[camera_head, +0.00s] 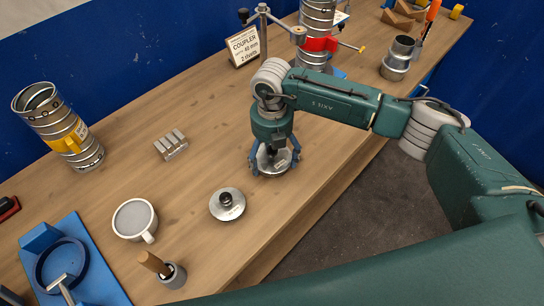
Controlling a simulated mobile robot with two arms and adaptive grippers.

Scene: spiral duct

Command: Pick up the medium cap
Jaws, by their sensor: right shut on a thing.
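A round silver metal cap (272,163), which I take to be the medium cap, is under my right gripper (274,165) near the front edge of the workbench. The blue fingers of the right gripper point down on either side of the cap and are shut on it. The gripper hides much of its top. I cannot tell whether the cap touches the bench. A second silver cap (220,209) with a dark knob lies flat on the bench to the left, apart from the gripper. My left gripper is not in view.
A coupler sign (243,47) and a clamped duct (318,22) stand behind.

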